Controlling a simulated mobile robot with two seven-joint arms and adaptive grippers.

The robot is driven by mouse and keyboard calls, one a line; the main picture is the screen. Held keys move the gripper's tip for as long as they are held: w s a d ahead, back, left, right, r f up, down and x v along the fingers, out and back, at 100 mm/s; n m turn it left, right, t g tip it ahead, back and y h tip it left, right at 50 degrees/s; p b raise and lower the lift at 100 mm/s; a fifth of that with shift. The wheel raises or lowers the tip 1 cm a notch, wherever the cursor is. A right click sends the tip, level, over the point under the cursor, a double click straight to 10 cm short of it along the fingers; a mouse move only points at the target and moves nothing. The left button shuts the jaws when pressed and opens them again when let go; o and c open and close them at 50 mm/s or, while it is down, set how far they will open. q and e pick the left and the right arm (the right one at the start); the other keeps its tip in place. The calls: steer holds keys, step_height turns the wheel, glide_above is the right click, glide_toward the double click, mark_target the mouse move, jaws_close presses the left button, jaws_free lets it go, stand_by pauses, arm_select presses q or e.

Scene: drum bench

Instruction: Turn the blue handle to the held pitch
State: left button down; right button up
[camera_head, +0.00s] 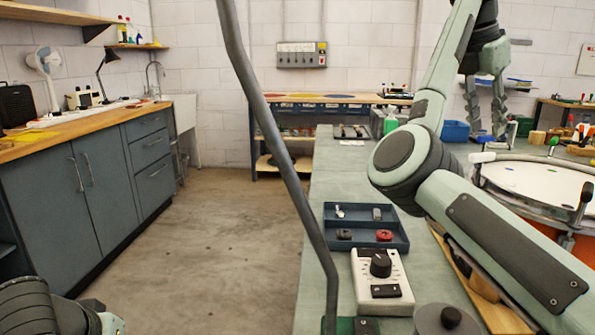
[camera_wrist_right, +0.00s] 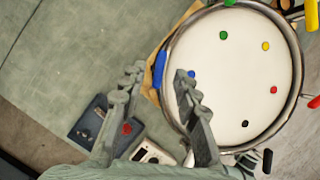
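The drum has a white head (camera_wrist_right: 225,90) with coloured dots and a metal rim; it also shows at the right of the head view (camera_head: 535,180). The blue handle (camera_wrist_right: 158,68) lies at the drum's left rim in the wrist view. My right gripper (camera_wrist_right: 159,72) is open and points down at the rim, its fingers on either side of the blue handle in that view. I cannot tell whether they touch it. My left gripper is not in view.
A white box with a black knob (camera_head: 380,265) and a dark blue tray (camera_head: 395,238) with small parts stand on the green bench (camera_head: 318,195). A blue bin (camera_head: 455,131) is farther back. Other rim handles include a red one (camera_wrist_right: 315,102) and a black one (camera_wrist_right: 267,160).

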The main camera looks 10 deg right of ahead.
mark_target(487, 135)
steer(key=shift+x, duration=1.95)
steer(key=shift+c, duration=0.6)
jaws_close()
